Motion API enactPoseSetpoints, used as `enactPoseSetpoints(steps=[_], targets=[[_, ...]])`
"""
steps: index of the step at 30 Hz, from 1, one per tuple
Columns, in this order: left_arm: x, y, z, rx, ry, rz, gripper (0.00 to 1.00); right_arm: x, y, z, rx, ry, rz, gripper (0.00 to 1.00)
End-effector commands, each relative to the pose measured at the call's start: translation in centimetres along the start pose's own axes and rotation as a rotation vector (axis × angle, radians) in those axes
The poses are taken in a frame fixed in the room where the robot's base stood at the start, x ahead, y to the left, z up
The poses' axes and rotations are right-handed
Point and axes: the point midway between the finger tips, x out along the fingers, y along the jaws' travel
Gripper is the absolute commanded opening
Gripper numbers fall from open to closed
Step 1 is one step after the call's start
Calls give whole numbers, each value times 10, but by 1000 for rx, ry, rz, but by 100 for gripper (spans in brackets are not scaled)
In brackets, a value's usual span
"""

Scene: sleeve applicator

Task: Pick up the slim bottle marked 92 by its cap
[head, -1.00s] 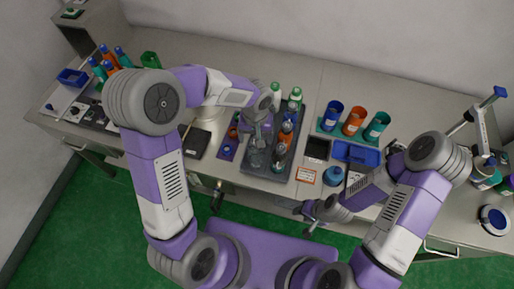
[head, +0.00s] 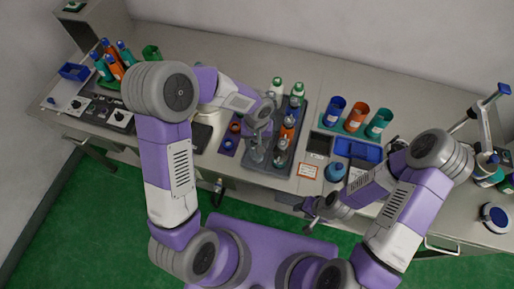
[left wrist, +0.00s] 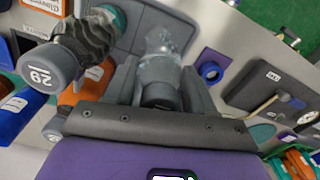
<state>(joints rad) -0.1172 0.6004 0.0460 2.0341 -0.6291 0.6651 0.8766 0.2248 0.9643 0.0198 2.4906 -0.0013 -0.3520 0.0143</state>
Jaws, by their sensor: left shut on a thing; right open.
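My left gripper (head: 258,146) is low over the dark grey tray (head: 299,141) in the head view. In the left wrist view its fingers (left wrist: 161,94) are shut on the grey cap of a slim, clear-grey bottle (left wrist: 164,48). Any number on that cap is hidden from these views. Whether the bottle touches the tray is unclear. Beside it, to the left in the wrist view, a dark patterned bottle has a grey cap (left wrist: 39,70) with a number that looks like an upside-down 62. My right gripper (head: 312,210) is open and empty in front of the bench.
A purple holder (head: 230,141) lies left of the tray.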

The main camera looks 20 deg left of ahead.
Motion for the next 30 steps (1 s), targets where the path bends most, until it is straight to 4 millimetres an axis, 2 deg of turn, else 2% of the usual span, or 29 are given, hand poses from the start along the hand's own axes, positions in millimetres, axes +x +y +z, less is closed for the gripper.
enactPoseSetpoints(steps=[1,6,17,30], targets=[[0,0,0,0,1,0,27,0,0,0,0,0,0,43],[0,0,0,0,1,0,1,0,0,0,0,0,0,43],[-7,0,-1,0,4,1,0,-1,0,0,0,0,0,43],[-86,1,-1,0,6,3,0,-10,-4,0,0,0,0,43]])
